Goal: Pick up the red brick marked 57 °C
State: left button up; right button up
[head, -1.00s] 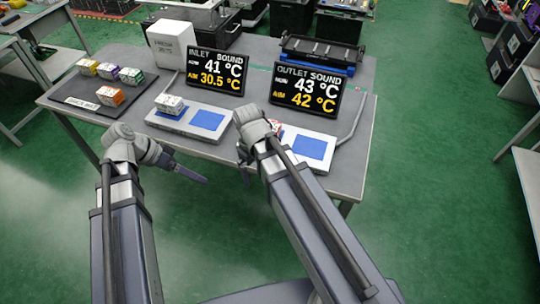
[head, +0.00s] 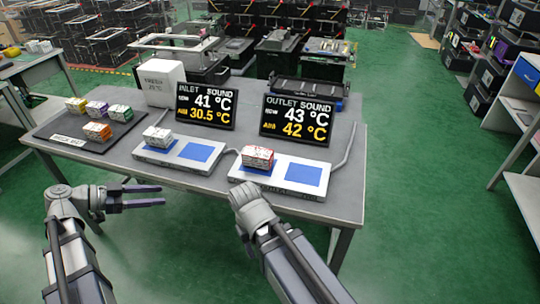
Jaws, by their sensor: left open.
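A brick with red edges and a white, marked face (head: 257,158) sits on the left part of the right-hand white plate (head: 277,189), in front of the outlet screen; its number is too small to read. My left gripper (head: 162,195) is open and empty in front of the table's near edge, fingers pointing right, left of and apart from this brick. My right arm's wrist (head: 250,205) is just in front of the right-hand plate, below the red brick in the picture; its fingers are hidden.
A dark mat (head: 70,145) at the table's left holds several coloured bricks. A white-faced brick (head: 156,137) sits on the left-hand plate (head: 180,164). Blue pads (head: 304,174) on both plates are bare. Inlet (head: 206,106) and outlet (head: 297,117) screens stand behind, and a white box (head: 163,82).

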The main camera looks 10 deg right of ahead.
aim_at(254, 157)
jog(key=i+j+z, duration=0.2)
jog(key=z, duration=0.3)
jog(key=i+j+z, duration=0.1)
jog(key=j+z, duration=0.85)
jog(key=i+l, duration=0.05)
jog(key=l, duration=0.05)
